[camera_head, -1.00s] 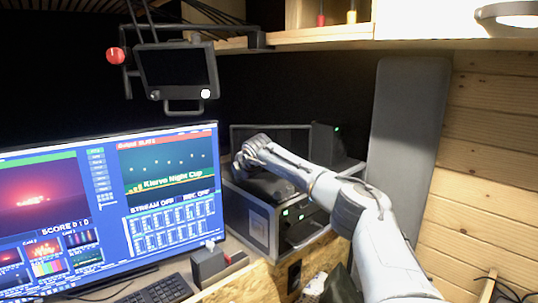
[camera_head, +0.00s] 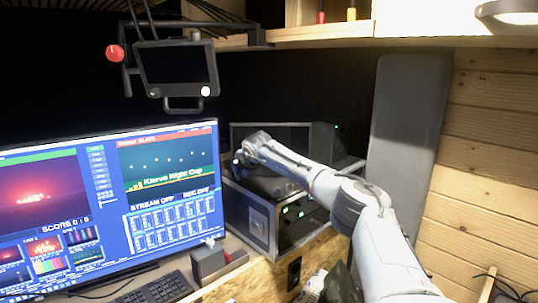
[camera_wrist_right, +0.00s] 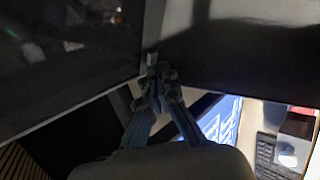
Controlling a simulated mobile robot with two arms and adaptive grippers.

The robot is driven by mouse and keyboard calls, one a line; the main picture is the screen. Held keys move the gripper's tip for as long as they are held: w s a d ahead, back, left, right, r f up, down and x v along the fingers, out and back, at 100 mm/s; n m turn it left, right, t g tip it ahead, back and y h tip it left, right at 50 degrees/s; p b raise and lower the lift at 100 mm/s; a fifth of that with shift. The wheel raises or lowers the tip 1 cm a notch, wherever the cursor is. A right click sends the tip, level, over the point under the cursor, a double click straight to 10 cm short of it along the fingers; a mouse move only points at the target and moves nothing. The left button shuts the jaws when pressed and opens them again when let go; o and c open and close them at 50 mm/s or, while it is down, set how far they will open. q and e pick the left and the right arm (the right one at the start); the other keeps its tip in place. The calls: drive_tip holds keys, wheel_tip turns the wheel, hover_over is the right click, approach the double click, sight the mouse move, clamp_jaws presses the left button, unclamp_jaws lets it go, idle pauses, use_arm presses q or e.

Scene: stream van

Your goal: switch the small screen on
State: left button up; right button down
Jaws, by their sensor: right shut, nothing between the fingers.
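A small dark screen (camera_head: 177,66) hangs from an overhead arm, with a handle below and a round white button at its lower right. A second dark screen (camera_head: 288,136) stands on the equipment box, partly behind my right arm. I cannot tell for sure which one the task means; both look dark. My right gripper (camera_head: 237,158) is by the left end of the second screen. In the wrist view my right gripper (camera_wrist_right: 155,72) is shut and empty, its tips near the edges of two dark panels. Whether it touches is unclear. My left gripper is out of view.
A large lit monitor (camera_head: 110,205) stands at the left, a keyboard (camera_head: 160,290) before it. The equipment box (camera_head: 258,222) with green lights is under my right arm. A red knob (camera_head: 113,54) sits by the hanging screen. A grey panel (camera_head: 408,130) stands at the right.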

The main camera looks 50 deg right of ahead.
drive_tip(key=shift+w+d, duration=0.1)
idle(0.3)
drive_tip(key=shift+w+d, duration=0.15)
drive_tip(key=shift+d, duration=0.05)
idle(0.3)
drive_tip(key=shift+s+a+f+b, duration=0.1)
drive_tip(key=shift+s+a+b, duration=0.2)
drive_tip(key=shift+b, duration=0.25)
drive_tip(key=shift+d, duration=0.1)
